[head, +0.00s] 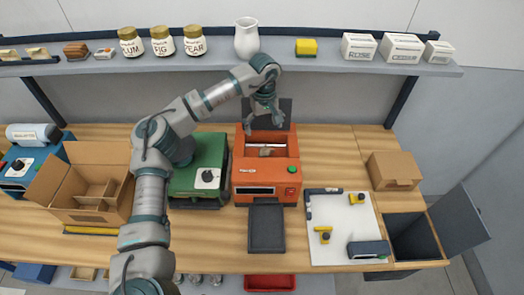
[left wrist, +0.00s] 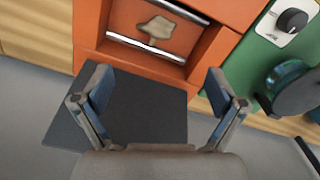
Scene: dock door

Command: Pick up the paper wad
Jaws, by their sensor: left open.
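The paper wad (left wrist: 157,29) is a small crumpled beige lump. In the left wrist view it lies inside the open top bay of the orange machine (left wrist: 210,12), between two pale bars. In the head view the wad is too small to make out clearly, but the orange machine (head: 267,190) stands mid-table with its bay open. My left gripper (head: 265,114) is above the back of the machine, by its raised dark lid (head: 285,109). Its fingers (left wrist: 160,88) are spread and empty, apart from the wad. My right gripper is in neither view.
A green machine (head: 209,150) stands close to the left of the orange one. A dark plate (head: 266,228) lies in front. A white board (head: 343,225) with tools is to the right. An open carton (head: 118,205) is to the left. A shelf (head: 300,68) runs behind.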

